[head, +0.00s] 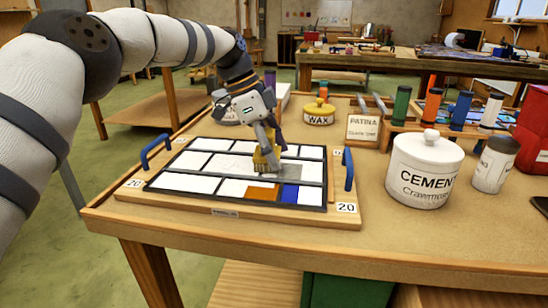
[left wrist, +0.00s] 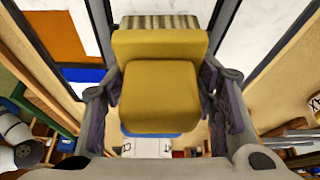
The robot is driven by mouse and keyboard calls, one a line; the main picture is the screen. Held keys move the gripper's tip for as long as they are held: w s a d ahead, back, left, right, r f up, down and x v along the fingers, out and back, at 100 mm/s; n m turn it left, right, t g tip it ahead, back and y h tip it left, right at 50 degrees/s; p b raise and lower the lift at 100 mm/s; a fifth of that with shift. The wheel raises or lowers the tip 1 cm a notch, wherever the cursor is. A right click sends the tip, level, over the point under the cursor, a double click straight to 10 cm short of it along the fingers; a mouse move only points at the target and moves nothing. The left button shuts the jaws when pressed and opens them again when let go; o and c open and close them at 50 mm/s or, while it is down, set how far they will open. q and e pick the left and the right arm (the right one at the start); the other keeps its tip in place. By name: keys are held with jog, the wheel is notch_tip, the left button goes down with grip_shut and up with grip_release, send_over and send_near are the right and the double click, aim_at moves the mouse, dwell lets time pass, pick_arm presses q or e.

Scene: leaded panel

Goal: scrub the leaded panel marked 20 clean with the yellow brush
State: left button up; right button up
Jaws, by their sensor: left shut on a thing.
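The leaded panel (head: 210,185) lies flat on a wooden board with "20" labels at its corners. Dark strips divide it into mostly white panes, with an orange pane (head: 262,191) and a blue pane (head: 289,193) at the front and a greyish patch (head: 288,171) right of the brush. My left gripper (head: 266,146) is shut on the yellow brush (head: 264,160), over the panel's middle-right part. In the left wrist view the brush (left wrist: 160,85) sits between the fingers, bristles towards the panes. I cannot tell whether the bristles touch the glass. My right gripper is out of view.
Blue handles rise at the board's left (head: 157,150) and right (head: 348,170). A white cement jar (head: 424,180) stands right of the board. A yellow wax tin (head: 319,113) and a patina box (head: 362,128) stand behind. The table's front right is clear.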

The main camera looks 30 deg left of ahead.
pick_arm(q)
jog(key=shift+w+a+f+b, duration=0.1)
jog(key=shift+w+f+b, duration=0.25)
jog(key=shift+w+b, duration=0.2)
jog(key=shift+w+r, duration=0.1)
jog(key=shift+r, duration=0.2)
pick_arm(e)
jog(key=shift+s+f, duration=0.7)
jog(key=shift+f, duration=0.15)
pick_arm(q)
jog(key=shift+a+r, duration=0.1)
jog(key=shift+a, duration=0.05)
